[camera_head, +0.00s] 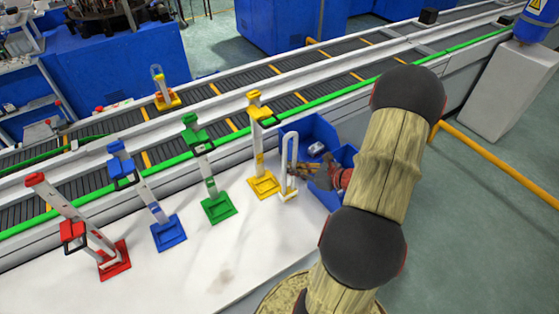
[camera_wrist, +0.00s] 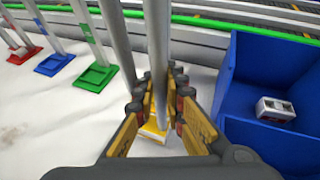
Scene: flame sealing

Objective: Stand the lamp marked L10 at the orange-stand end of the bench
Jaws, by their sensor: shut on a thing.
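A white, tall loop-shaped lamp (camera_head: 284,165) stands about upright beside the yellow-orange stand (camera_head: 264,186), at the right end of the row. No L10 mark is readable. My gripper (camera_head: 303,171) reaches in from the right, shut on the lamp at low height. In the wrist view, a pale upright tube (camera_wrist: 158,45) runs between my gripper fingers (camera_wrist: 160,108). The yellow-orange base (camera_wrist: 152,132) shows just beyond them. I cannot tell whether the lamp's foot touches the bench.
Green (camera_head: 218,207), blue (camera_head: 168,233) and red (camera_head: 115,262) stands line the white bench (camera_head: 215,270) leftward. A blue bin (camera_head: 316,130) is close on the right, with a small white block (camera_wrist: 275,108) inside. The conveyor (camera_head: 320,80) runs behind, bearing an orange-based item (camera_head: 168,101). The front bench is clear.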

